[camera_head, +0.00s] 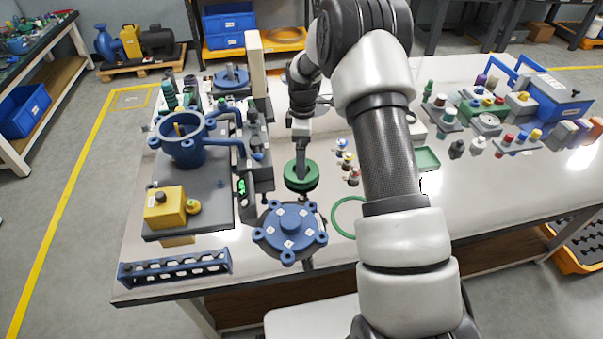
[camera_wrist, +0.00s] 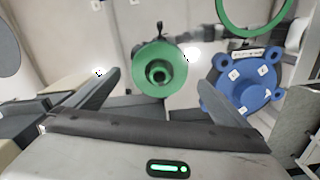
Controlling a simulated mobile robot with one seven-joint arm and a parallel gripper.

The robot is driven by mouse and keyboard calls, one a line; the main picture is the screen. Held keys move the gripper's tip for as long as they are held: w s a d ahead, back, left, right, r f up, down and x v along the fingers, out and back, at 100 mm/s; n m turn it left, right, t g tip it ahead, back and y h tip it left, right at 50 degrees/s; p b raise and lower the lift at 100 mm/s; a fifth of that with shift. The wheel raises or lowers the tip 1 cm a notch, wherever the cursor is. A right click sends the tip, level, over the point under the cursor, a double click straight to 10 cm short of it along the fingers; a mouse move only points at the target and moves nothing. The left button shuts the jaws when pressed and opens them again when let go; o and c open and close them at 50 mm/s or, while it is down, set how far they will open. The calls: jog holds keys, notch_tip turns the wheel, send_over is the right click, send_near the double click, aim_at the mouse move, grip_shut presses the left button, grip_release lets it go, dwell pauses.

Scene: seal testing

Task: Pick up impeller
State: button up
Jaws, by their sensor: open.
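The impeller appears to be the green round part with a central hub (camera_head: 301,176) on the white table, left of my arm in the head view. In the wrist view the green impeller (camera_wrist: 159,71) lies ahead of my gripper, between the lines of its two fingers. My gripper (camera_wrist: 170,84) is open, with the fingers spread wide and nothing between the tips. In the head view my gripper (camera_head: 301,160) is just above and behind the impeller, and my wrist partly hides the area. I cannot tell whether a finger touches the impeller.
A blue flanged cover (camera_head: 289,232) sits in front of the impeller, with a green ring (camera_head: 348,216) to its right. A grey base plate (camera_head: 215,222) with a blue housing (camera_head: 184,150) and a yellow block (camera_head: 165,207) stands to the left. Small colored fittings (camera_head: 346,160) stand to the right.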

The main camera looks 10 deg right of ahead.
jog(key=f, duration=0.5)
jog(key=shift+w+a+f+b, duration=0.1)
jog(key=shift+a+b, duration=0.1)
jog(key=shift+b, duration=0.1)
jog(key=c, duration=1.3)
